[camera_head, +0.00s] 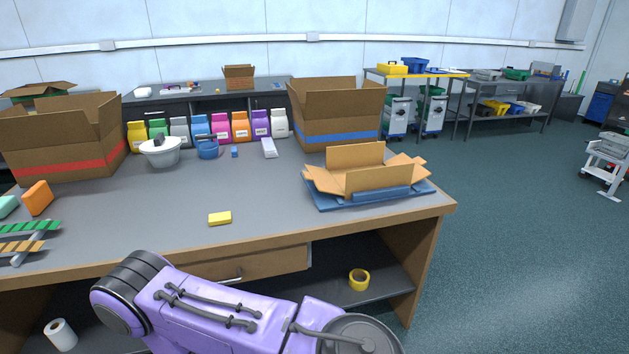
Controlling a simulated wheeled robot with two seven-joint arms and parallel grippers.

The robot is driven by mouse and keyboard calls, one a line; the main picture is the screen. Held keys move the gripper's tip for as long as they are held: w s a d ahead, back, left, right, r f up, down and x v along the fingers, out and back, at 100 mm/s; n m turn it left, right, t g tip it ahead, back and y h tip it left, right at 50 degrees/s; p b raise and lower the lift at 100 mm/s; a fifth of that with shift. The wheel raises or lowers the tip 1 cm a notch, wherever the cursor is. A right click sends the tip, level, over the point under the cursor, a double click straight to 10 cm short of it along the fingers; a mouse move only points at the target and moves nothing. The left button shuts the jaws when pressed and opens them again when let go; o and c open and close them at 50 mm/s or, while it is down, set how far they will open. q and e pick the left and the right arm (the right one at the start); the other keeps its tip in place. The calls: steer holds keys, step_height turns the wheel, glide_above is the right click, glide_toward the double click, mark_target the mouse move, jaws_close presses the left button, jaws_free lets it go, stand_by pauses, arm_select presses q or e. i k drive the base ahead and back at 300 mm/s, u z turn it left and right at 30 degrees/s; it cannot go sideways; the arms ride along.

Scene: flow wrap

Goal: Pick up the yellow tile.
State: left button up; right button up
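The yellow tile (220,218) is a small flat rectangular block. It lies on the grey table top (150,215) near the front edge, left of the picture's middle, with bare table around it. A purple arm link of mine crosses the bottom of the view, in front of and below the table edge. Neither of my grippers shows in this view.
An open cardboard box on a blue tray (322,206) stands to the right. Large boxes with a red band (70,165) and a blue band (340,134) stand behind. A white bowl (160,152), an orange block (37,198) and a green-and-orange rack (25,243) sit left.

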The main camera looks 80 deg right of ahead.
mark_target(215, 219)
steer(key=z, duration=2.35)
